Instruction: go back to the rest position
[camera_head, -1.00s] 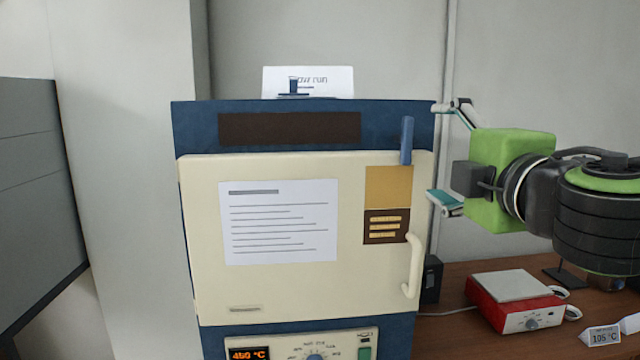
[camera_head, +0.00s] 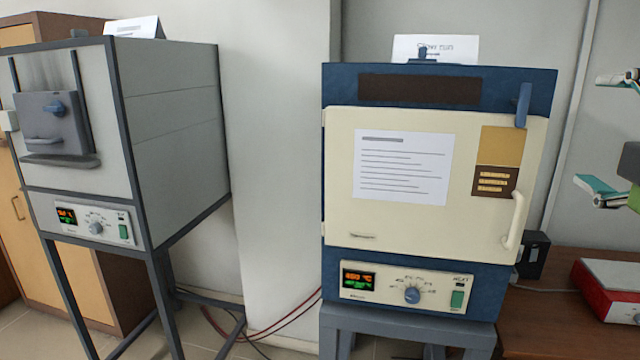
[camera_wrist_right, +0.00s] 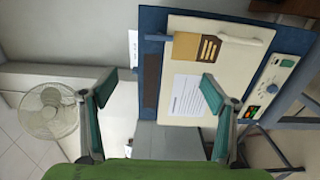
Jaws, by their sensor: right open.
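My right gripper (camera_head: 608,135) is at the right edge of the head view, partly cut off. Its two teal-padded fingers are wide apart with nothing between them. It is open and empty in the right wrist view (camera_wrist_right: 157,90) too. It is to the right of the blue and cream muffle furnace (camera_head: 432,220), apart from it. That furnace's door is shut, with a white handle (camera_head: 514,222) at its right side. The furnace also shows in the right wrist view (camera_wrist_right: 262,75), beyond the fingers. My left gripper is not in view.
A grey furnace (camera_head: 175,135) on a tall stand is at the left. A red and white device (camera_head: 606,300) sits on the brown table (camera_head: 545,325) at the right. A fan (camera_wrist_right: 47,110) shows in the right wrist view. The space before the cream door looks clear.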

